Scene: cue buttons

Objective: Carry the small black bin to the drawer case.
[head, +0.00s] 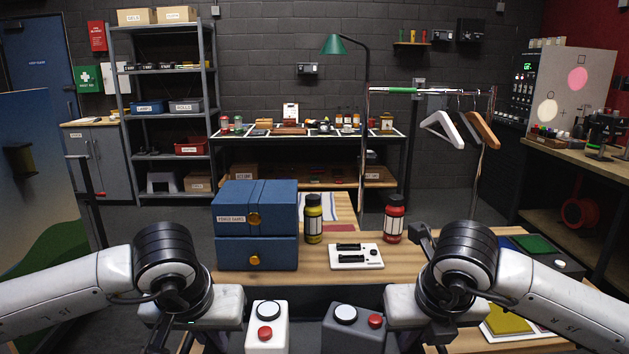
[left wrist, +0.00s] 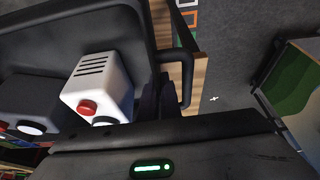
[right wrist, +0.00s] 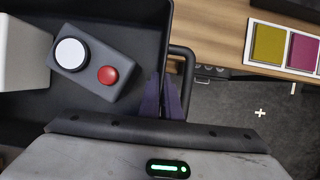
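The small black bin (right wrist: 120,15) is between my two grippers at the bottom of the head view; it also shows in the left wrist view (left wrist: 40,55). A white box (head: 267,326) and a dark grey box (head: 354,328), each with a red and a white button, are in it. My left gripper (left wrist: 157,95) and right gripper (right wrist: 161,95) are at its opposite side handles, their fingers close together on it. The exact contact is partly hidden. The blue drawer case (head: 255,225) stands on the wooden table (head: 400,262), both drawers shut.
Right of the case are a yellow bottle (head: 313,220), a red bottle (head: 393,220) and a white panel (head: 355,256) with black handles. A nearer wooden surface holds colored tiles (head: 505,322) at lower right. A clothes rack (head: 430,92) stands behind.

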